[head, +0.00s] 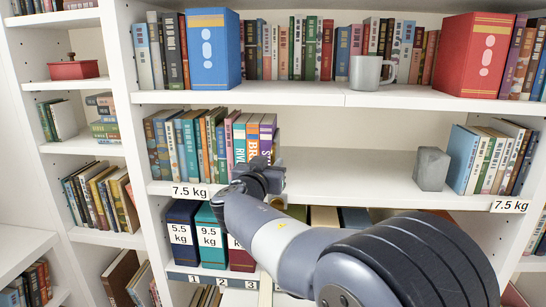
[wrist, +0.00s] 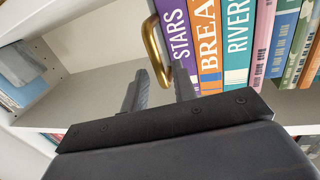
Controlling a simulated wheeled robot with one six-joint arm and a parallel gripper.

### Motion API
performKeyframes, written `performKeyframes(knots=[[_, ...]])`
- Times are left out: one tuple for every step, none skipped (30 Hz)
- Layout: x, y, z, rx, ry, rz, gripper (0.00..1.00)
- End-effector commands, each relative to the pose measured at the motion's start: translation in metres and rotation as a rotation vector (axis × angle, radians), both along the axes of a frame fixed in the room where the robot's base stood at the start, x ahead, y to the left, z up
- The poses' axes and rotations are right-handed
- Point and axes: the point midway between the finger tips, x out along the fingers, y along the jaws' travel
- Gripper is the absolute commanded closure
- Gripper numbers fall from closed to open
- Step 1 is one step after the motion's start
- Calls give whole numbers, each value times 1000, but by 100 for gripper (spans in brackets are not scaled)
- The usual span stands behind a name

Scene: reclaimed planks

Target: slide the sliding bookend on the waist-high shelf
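The waist-high shelf (head: 330,170) holds a row of books at its left. In the wrist view, a brass loop (wrist: 152,45), which looks like the sliding bookend, stands against the purple STARS book (wrist: 178,35) at the row's end. In the head view my gripper hides most or all of it. My gripper (head: 272,172) is at the shelf's front by the last books. In the wrist view its two fingers (wrist: 161,85) are apart, with the lower end of the brass loop showing between them. I cannot tell whether they touch it.
A grey block (head: 432,170) stands at the right of the same shelf, beside more books (head: 490,158). A mug (head: 369,72) and large blue (head: 211,48) and red (head: 472,56) volumes stand on the shelf above. Labelled binders (head: 211,235) stand below.

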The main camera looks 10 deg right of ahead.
Motion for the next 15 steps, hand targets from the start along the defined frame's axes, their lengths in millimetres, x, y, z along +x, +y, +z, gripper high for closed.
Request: performKeyframes(knots=[[7, -4, 2, 0, 0, -3, 73], [10, -6, 1, 0, 1, -3, 73], [13, -8, 1, 0, 0, -2, 73], [16, -9, 1, 0, 0, -1, 73], [18, -10, 1, 0, 0, -1, 73], [20, -11, 1, 0, 0, -1, 73], [21, -12, 1, 0, 0, -1, 73], [21, -12, 0, 0, 0, -1, 73], [22, -13, 0, 0, 0, -1, 73], [22, -13, 0, 0, 0, -1, 73], [22, -13, 0, 0, 0, -1, 73], [22, -13, 0, 0, 0, 0, 73], [22, -13, 0, 0, 0, 0, 73], [22, -13, 0, 0, 0, 0, 73], [22, -12, 0, 0, 0, 0, 73]])
